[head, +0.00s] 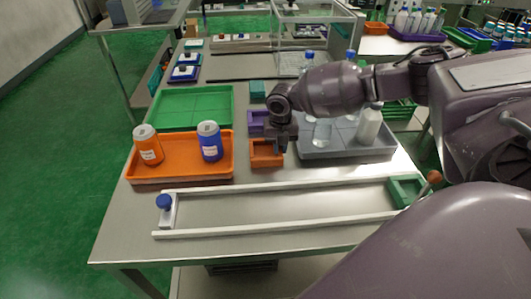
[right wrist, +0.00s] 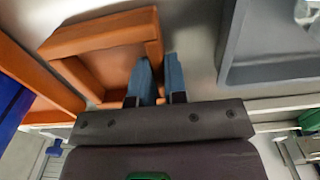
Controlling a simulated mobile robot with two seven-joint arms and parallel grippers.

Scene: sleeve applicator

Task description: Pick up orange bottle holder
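The orange bottle holder (head: 264,160) is a small square open box on the table, between the orange tray and the grey tray. It looks empty. My right gripper (head: 281,149) points down at its right side. In the right wrist view, the holder (right wrist: 100,37) lies ahead of the blue fingers (right wrist: 159,62). My left gripper is not in view.
The orange tray (head: 183,174) with an orange bottle (head: 148,146) and a blue bottle (head: 209,143) stands close on the left. A purple holder (head: 256,121) is just behind. The grey tray (head: 347,155) with bottles is on the right. A white-railed track (head: 270,228) lies in front.

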